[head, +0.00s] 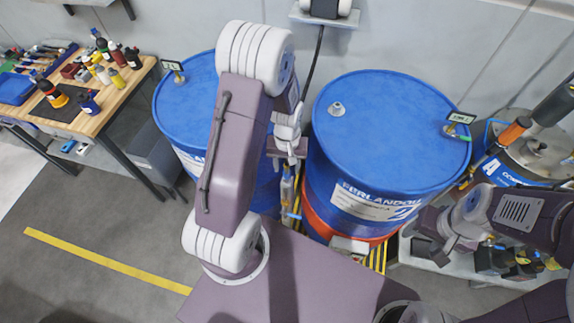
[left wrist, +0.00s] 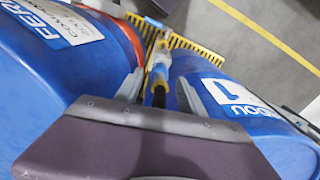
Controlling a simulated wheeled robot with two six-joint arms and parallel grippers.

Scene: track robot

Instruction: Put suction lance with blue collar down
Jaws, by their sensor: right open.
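The suction lance (head: 291,190) hangs roughly upright in the gap between the two blue drums, with yellow and blue parts showing. In the left wrist view the lance (left wrist: 158,75) runs between my left fingers, its near part dark, with light blue and yellow parts further down. My left gripper (head: 288,150) is at the lance's upper part and appears shut on it; its fingers also show in the left wrist view (left wrist: 160,92). The lance's lower end is hard to make out. My right gripper (head: 440,236) is open at the right, beside the right drum.
The left drum (head: 185,100) and right drum (head: 390,115) stand close on both sides, each with a small tag on top. The right drum has a pale fitting (head: 337,109). A workbench (head: 125,85) with bottles and tools stands at the left. A steel vessel (head: 540,155) stands at the right.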

